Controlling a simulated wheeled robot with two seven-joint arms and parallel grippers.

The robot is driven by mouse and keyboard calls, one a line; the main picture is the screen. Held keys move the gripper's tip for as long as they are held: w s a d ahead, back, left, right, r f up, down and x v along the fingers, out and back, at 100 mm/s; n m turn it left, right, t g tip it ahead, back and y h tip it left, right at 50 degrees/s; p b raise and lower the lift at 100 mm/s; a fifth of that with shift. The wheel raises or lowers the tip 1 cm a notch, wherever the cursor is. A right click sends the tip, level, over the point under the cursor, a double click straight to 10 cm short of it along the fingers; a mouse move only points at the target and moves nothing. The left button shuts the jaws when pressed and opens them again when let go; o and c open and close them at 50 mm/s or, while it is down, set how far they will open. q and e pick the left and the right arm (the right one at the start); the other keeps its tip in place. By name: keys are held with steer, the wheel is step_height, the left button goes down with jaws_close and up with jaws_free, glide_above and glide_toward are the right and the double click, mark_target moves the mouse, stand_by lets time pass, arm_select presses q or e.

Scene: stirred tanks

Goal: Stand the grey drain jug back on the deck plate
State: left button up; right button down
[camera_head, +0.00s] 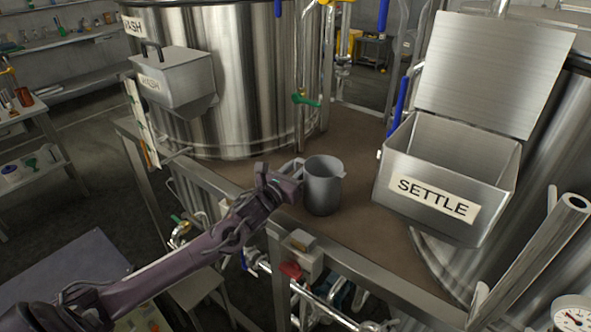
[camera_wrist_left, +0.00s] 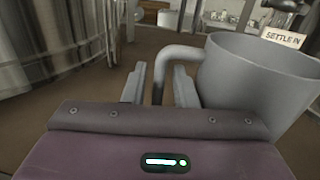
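The grey drain jug (camera_head: 322,187) is upright on the brown deck plate (camera_head: 360,228), near its front edge, as far as I can tell. Its handle points left toward my left gripper (camera_head: 281,180). In the left wrist view the jug (camera_wrist_left: 258,85) is at the right, with its handle (camera_wrist_left: 172,54) reaching left. The fingers of my left gripper (camera_wrist_left: 159,86) are apart, one on each side of the handle's upright part, with visible gaps to both. The jug's base is cut off or hidden in the wrist view. My right gripper is not in view.
The open SETTLE box (camera_head: 445,180) with raised lid is right of the jug. The WASH tank (camera_head: 235,80) stands behind left, with a closed box (camera_head: 175,80) on it. A metal rail (camera_head: 360,285) and pipes run along the front.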

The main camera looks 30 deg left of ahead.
arm_select(q)
steer(key=shift+o, duration=0.4)
steer(key=shift+r, duration=0.1)
steer(key=shift+s, duration=0.1)
steer(key=s+b, duration=0.2)
steer(key=s, duration=0.7)
steer(key=shift+s+a, duration=0.15)
steer(key=shift+s, duration=1.25)
